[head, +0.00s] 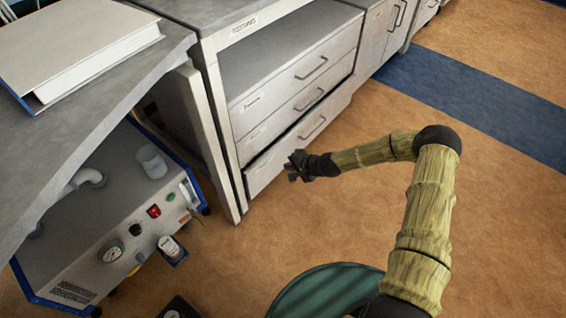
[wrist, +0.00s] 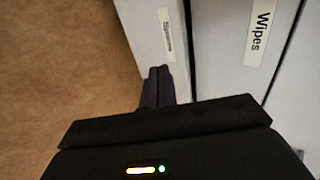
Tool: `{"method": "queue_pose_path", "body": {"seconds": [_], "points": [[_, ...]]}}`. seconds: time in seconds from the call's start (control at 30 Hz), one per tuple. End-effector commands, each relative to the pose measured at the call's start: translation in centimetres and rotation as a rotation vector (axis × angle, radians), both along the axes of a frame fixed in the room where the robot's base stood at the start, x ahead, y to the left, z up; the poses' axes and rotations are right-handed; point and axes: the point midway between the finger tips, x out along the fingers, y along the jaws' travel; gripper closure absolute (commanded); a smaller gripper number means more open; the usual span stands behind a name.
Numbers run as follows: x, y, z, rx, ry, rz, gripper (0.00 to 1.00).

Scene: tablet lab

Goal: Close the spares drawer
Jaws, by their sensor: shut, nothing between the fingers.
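The spares drawer (head: 270,166) is the bottom one of three grey drawers in the cabinet in the head view. A dark gap shows along its top edge, and its front stands slightly out from the drawers above. In the wrist view its front (wrist: 150,48) carries a small, blurred label. My gripper (head: 293,166) is shut and empty, in front of the drawer's lower part. In the wrist view the closed fingertips (wrist: 158,75) point at the drawer front near the label. I cannot tell whether they touch it.
The drawer labelled Wipes (wrist: 230,60) is beside the spares drawer in the wrist view. Brown floor (head: 500,200) lies open to the right.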

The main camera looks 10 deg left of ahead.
Motion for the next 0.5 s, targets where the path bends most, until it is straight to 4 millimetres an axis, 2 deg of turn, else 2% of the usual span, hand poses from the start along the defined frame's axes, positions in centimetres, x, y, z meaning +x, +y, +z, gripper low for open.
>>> {"method": "queue_pose_path", "body": {"seconds": [0.03, 0.13, 0.5], "points": [[-0.4, -0.5, 1.0, 0.0, 0.0, 0.0, 1.0], [-0.9, -1.2, 1.7, 0.0, -0.002, 0.001, 1.0], [-1.1, -2.1, 2.0, -0.001, -0.001, -0.006, 1.0]]}}
